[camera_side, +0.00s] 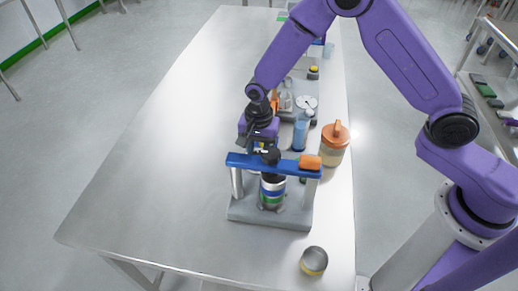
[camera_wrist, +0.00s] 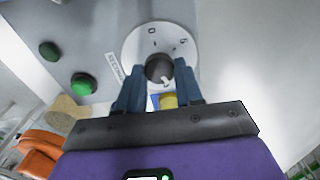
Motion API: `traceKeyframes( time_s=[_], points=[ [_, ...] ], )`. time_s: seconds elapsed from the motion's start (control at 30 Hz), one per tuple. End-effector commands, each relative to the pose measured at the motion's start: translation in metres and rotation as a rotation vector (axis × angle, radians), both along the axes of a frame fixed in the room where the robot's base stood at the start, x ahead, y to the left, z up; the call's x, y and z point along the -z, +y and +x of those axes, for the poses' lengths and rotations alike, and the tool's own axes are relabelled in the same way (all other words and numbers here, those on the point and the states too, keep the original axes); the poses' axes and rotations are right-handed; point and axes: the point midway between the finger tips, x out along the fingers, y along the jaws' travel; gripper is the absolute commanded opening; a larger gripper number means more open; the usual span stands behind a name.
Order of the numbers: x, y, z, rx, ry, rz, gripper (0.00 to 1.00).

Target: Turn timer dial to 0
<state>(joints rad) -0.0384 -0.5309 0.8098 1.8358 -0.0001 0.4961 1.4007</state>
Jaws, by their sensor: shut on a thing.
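The timer dial (camera_wrist: 134,44) is in the wrist view, with a round white face, a black knob (camera_wrist: 158,67) at its centre and printed marks. A 0 is at the top of the face and another figure is at its upper right. A small pale mark shows on the lower right of the knob. My gripper (camera_wrist: 158,72) is shut on the knob, one blue-grey finger on each side. The lower part of the face is hidden by the fingers. In the side view my gripper (camera_side: 262,145) is behind the blue crossbar, and I cannot make out the dial there.
Two green buttons (camera_wrist: 85,83) sit on the grey panel left of the dial. In the side view, a blue crossbar (camera_side: 242,161) stands on posts over a grey base (camera_side: 245,213). An orange-lidded jar (camera_side: 333,152) and a small tin (camera_side: 314,261) are nearby. The table's left side is clear.

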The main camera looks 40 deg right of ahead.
Motion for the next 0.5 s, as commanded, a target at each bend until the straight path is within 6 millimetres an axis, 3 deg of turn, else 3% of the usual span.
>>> traceKeyframes(
  time_s=[0.5],
  points=[
    [-0.0007, 0.0014, 0.0008, -0.489, 0.000, 0.000, 0.05]
  ],
)
